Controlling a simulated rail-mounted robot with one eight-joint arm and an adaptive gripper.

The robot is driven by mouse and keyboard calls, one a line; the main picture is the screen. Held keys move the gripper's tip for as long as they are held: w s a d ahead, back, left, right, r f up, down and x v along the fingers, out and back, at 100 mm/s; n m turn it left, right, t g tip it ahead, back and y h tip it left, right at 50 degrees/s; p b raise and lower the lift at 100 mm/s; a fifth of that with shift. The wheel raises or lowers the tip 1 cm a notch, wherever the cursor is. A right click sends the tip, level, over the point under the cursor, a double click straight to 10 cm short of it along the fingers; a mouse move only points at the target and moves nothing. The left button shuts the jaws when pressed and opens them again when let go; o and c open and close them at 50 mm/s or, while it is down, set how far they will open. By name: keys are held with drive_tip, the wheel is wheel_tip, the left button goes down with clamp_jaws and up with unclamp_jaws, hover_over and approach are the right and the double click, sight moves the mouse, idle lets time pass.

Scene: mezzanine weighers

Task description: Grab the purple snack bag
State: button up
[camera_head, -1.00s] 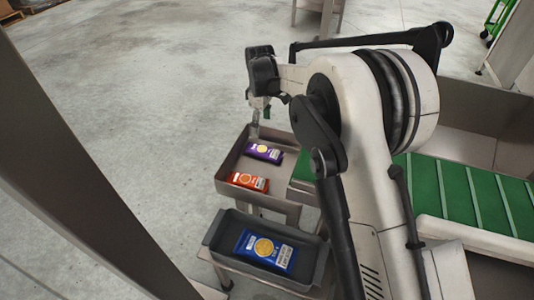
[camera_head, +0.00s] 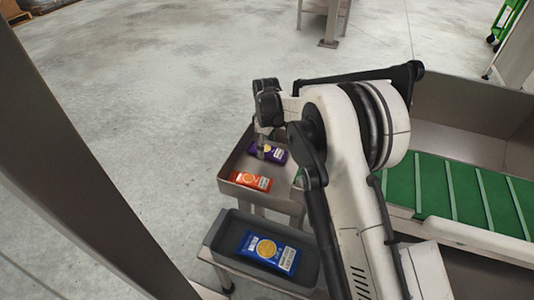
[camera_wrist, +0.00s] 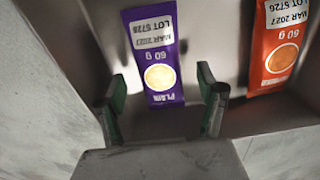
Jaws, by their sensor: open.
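The purple snack bag (camera_head: 270,153) lies in the upper metal tray (camera_head: 229,165). In the wrist view the purple bag (camera_wrist: 156,60) lies flat with its printed label and round picture showing. My gripper (camera_wrist: 162,98) is open, its green-padded fingers on either side of the bag's near end. I cannot tell whether the fingers touch it. In the head view my gripper (camera_head: 262,150) is over the bag and hides part of it.
An orange snack bag (camera_head: 250,181) lies in the same tray, and it shows right of my gripper in the wrist view (camera_wrist: 276,45). A blue bag (camera_head: 268,252) lies in a dark tray (camera_head: 226,231) nearer. A green conveyor (camera_head: 430,185) stands to the right.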

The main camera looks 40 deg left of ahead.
wheel_tip(320, 180, down, 3)
drive_tip(key=shift+r, duration=0.2)
drive_tip(key=shift+c, duration=0.2)
drive_tip(key=c, duration=1.2)
drive_tip(key=shift+r, duration=0.1)
drive_tip(key=shift+c, duration=0.2)
